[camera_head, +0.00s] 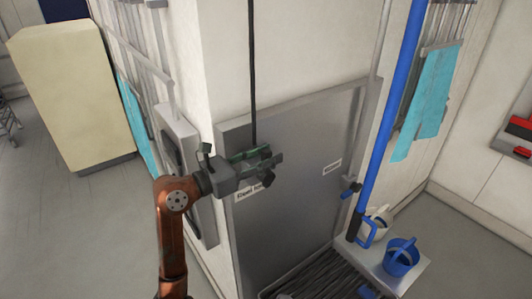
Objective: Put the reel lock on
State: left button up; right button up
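My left gripper (268,165) is in front of the grey metal panel, near its upper left part. A dark green piece (250,154) shows at its fingers; I cannot tell whether it is held or lies behind them. A thin black hose or cable (253,75) hangs straight down to this spot, and its lower end is hidden at the gripper. A grey housing with a dark round part (172,140), possibly a reel, is on the wall to the left, partly behind my arm. I cannot clearly make out a reel lock. My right gripper is not in view.
The grey panel (290,215) carries white labels. A blue pole (390,95) stands to its right. A blue jug (402,257) and a white jug (376,222) stand on a ledge beside a floor grate. A cream cabinet (70,95) is at left; the floor before it is clear.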

pick_arm(q)
grip_shut()
dwell(0.5)
